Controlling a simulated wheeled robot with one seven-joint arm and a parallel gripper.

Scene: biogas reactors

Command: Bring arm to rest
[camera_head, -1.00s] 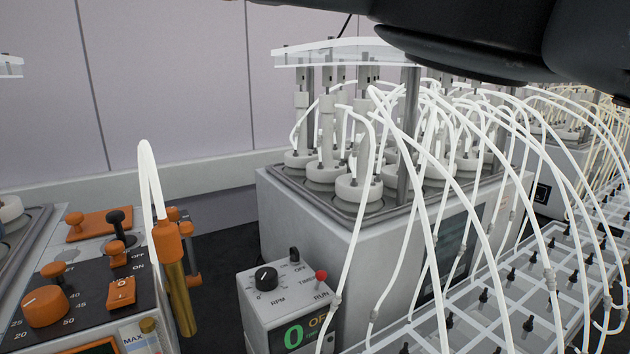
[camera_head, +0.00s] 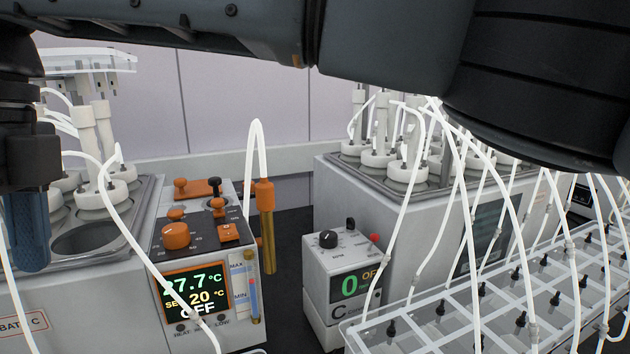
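My arm (camera_head: 390,45) spans the top of the head view, from the upper left across to a large dark joint at the right. At the left edge hangs a dark part of my arm's end with a blue piece below it, which looks like my gripper (camera_head: 27,232). It is in front of the left bath unit. Its fingers cannot be told apart, so I cannot tell whether it is open or shut, or whether it holds anything.
An orange-and-black heater controller (camera_head: 202,240) reads 27.7 °C, set 20 °C, OFF. A stirrer box (camera_head: 340,270) reads 0 OFF. A reactor bath (camera_head: 375,205) with white-capped bottles stands right of centre. White tubes arch to a clear tray (camera_head: 440,325) at lower right.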

